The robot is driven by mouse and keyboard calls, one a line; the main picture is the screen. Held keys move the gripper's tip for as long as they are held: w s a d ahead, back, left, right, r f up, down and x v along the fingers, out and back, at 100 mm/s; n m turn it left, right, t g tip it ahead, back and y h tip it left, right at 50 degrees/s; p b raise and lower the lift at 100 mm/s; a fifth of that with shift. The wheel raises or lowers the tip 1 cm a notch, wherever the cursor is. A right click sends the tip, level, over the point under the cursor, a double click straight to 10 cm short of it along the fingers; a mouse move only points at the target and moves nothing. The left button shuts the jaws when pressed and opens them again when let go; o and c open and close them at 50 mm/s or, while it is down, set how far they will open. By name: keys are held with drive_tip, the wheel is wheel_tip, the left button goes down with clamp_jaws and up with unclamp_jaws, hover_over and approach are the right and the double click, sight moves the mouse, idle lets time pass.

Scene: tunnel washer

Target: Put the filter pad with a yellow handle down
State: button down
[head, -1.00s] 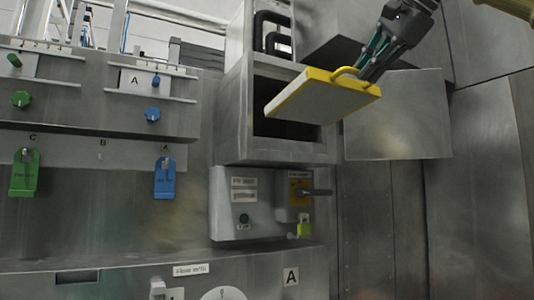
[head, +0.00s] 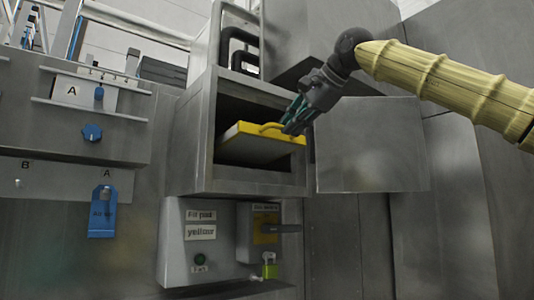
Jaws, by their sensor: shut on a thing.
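The filter pad (head: 255,150) is a flat pale slab with a yellow rim and a yellow handle (head: 268,126) on top. It is in the mouth of an open metal box (head: 207,140), a little tilted. Whether its underside touches the box floor, I cannot tell. My gripper (head: 291,121) comes from the upper right and is shut on the pad's handle. The fingertips are partly hidden at the handle.
The box's open door (head: 372,145) stands to the right.

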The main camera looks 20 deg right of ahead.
sight(269, 145)
drive_tip(key=w+a+p, duration=0.1)
drive_tip(key=w, duration=0.2)
drive_tip(key=w+a+p, duration=0.1)
drive_tip(key=w, duration=0.1)
drive_tip(key=w+a+p, duration=0.1)
drive_tip(key=w, duration=0.2)
drive_tip(key=shift+w+a, duration=0.1)
drive_tip(key=shift+w, duration=0.2)
drive_tip(key=shift+a+f, duration=0.15)
drive_tip(key=shift+f, duration=0.6)
drive_tip(key=shift+d+f+p, duration=0.2)
drive_tip(key=shift+f+p, duration=0.1)
drive_tip(key=shift+f, duration=0.5)
drive_tip(key=shift+a+f, duration=0.15)
drive_tip(key=shift+f, duration=0.35)
wheel_tip(269, 145, down, 3)
drive_tip(key=shift+w+r+p, duration=0.1)
drive_tip(key=shift+w+p, duration=0.05)
drive_tip(key=shift+p, duration=0.55)
drive_tip(key=c, duration=1.5)
unclamp_jaws()
